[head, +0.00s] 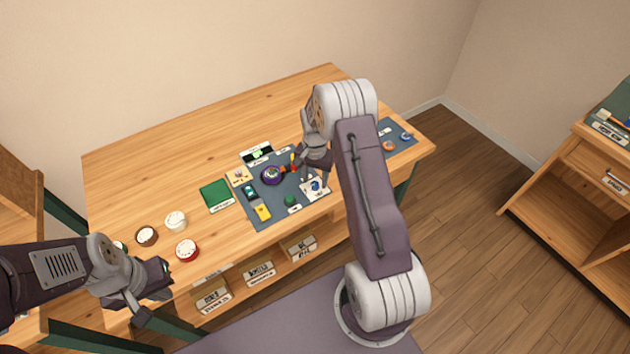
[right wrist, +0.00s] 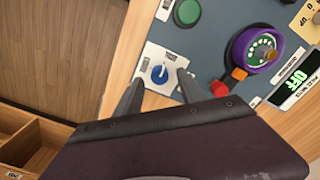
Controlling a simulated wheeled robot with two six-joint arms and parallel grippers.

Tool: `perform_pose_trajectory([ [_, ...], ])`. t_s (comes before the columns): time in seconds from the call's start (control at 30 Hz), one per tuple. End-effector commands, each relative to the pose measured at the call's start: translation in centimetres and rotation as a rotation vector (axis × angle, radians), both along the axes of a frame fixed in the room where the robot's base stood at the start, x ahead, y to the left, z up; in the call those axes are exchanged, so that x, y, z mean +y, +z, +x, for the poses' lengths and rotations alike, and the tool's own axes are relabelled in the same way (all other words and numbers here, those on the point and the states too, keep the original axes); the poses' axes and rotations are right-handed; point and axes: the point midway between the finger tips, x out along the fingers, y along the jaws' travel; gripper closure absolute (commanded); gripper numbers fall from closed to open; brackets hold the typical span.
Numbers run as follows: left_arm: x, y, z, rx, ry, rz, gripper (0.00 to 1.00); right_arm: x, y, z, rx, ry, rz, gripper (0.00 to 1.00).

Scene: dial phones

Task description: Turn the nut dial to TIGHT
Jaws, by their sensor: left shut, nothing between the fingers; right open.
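A small blue dial (right wrist: 159,74) sits on a white plate (right wrist: 152,57) at the edge of the blue-grey mat. In the head view the blue dial (head: 315,186) is at the mat's near right side, just below my right gripper (head: 312,166). In the right wrist view my right gripper (right wrist: 158,88) is open, its fingers apart on either side of the dial, with no visible grip on it. The plate's printing is too small to read, so I cannot tell its setting. My left gripper (head: 155,290) is shut and empty near the table's front left.
A purple rotary dial (right wrist: 257,48) with red and orange blocks, a green button (right wrist: 187,12) and an OFF display (right wrist: 297,80) are close by. White, brown and red round pots (head: 187,250) stand at the table's left. The table's back is clear.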

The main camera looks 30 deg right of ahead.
Motion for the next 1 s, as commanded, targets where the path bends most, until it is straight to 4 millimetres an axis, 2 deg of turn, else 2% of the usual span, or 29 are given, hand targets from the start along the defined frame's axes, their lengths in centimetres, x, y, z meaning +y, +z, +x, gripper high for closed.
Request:
perform_pose_trajectory([
  [0.2,0.0,-0.3,0.0,0.000,0.000,0.000,1.00,0.0,5.0,0.1,-0.005,0.000,-0.001,0.53],
  [0.33,0.0,-0.3,0.0,0.000,0.000,0.000,1.00,0.0,6.9,0.1,-0.005,0.000,-0.001,0.53],
  [0.5,0.0,-0.3,0.0,0.000,0.000,0.000,1.00,0.0,7.7,0.0,-0.002,-0.001,-0.001,0.53],
  [0.93,0.0,-0.3,0.0,0.000,0.000,0.000,1.00,0.3,7.7,0.1,-0.002,0.006,-0.001,0.53],
  [1.0,0.0,-0.3,0.0,0.000,0.000,0.000,1.00,0.9,8.9,0.8,-0.031,0.024,-0.007,0.53],
])
